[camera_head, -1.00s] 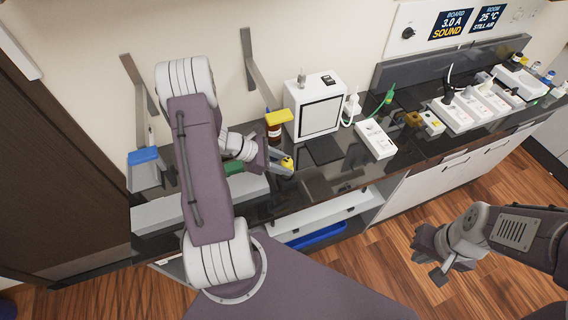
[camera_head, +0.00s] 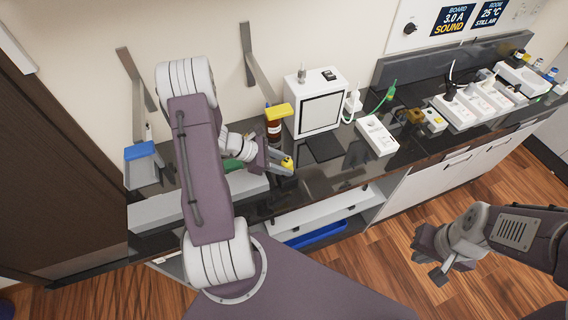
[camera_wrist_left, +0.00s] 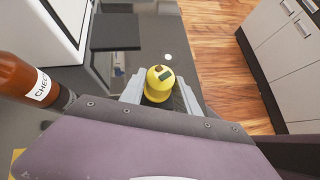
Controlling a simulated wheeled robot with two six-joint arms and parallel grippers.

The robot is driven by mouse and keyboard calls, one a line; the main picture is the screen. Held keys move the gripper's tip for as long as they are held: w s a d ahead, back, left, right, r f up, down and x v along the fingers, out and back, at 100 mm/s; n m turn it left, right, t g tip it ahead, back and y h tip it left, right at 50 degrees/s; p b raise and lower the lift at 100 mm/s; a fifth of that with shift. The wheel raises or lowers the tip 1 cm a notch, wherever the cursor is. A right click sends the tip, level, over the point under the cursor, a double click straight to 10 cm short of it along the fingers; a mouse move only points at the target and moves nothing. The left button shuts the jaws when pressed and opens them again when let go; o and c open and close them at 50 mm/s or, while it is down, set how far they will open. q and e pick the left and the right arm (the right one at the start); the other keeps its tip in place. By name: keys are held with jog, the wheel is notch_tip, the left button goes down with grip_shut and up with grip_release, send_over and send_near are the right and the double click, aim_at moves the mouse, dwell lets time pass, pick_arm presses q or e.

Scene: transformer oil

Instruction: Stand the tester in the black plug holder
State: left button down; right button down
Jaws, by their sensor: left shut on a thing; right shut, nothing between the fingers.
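The tester looks to be the yellow, rounded piece with a small dark window (camera_wrist_left: 160,84); it shows small in the head view (camera_head: 287,162). My left gripper (camera_head: 283,165) is shut on it, with a finger on either side in the left wrist view (camera_wrist_left: 160,92). The tester is over the dark counter near its front edge; its lower part is hidden. My right gripper (camera_head: 432,262) is shut and empty, over the floor at the right. I cannot tell which dark piece on the counter is the black plug holder.
A white box (camera_head: 317,103) stands at the back of the counter (camera_head: 345,180). A brown bottle (camera_head: 274,130) stands left of it, close to my left gripper in the wrist view (camera_wrist_left: 25,80). A white power strip (camera_head: 376,136) and several white units (camera_head: 465,108) stand to the right.

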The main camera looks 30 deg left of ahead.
pick_arm(q)
jog(key=shift+f+b, duration=0.85)
jog(key=shift+f, duration=0.15)
jog(key=c, duration=0.8)
grip_release()
jog(key=v, duration=0.9)
jog(key=shift+r, duration=0.1)
